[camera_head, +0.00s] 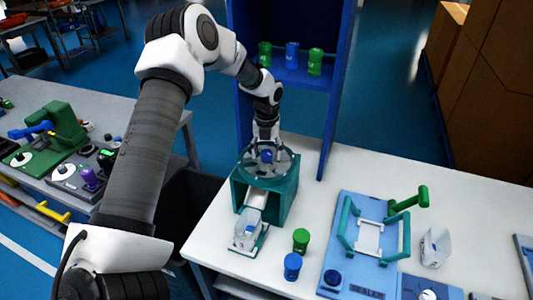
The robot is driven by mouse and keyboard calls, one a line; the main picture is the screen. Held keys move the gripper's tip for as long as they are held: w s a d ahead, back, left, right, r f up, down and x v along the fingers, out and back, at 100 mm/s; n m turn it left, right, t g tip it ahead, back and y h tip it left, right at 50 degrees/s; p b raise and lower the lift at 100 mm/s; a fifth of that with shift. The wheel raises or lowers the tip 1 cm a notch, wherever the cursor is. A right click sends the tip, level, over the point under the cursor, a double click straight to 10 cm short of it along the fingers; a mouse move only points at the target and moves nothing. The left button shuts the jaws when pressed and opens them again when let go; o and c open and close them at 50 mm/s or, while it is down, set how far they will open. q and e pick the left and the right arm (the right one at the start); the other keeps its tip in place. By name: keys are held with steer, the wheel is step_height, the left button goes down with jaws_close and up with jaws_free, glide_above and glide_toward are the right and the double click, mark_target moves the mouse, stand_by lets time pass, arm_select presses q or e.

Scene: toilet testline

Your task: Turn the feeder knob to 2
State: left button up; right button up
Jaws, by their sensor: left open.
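The feeder (280,208) is a teal box with a round ring-shaped top, standing on the left part of the white table. A small blue piece (266,157), which looks like the feeder knob, shows at the middle of the round top. My left gripper (265,148) points down over the round top, open, with its fingers close around or just above the blue piece. I cannot tell whether they touch it. The knob's setting and any number marks are too small to read. My right gripper is not in view.
A clear container (247,230) sits at the feeder's front chute. A green canister (301,240) and a blue canister (292,266) stand right of it. A blue sealer (342,262) with a green handle stands further right. A blue shelf (285,75) with canisters rises behind the feeder.

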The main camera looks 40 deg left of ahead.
mark_target(267, 152)
arm_select(q)
step_height(267, 152, up, 12)
steer(key=shift+f, duration=0.25)
stand_by(0.4)
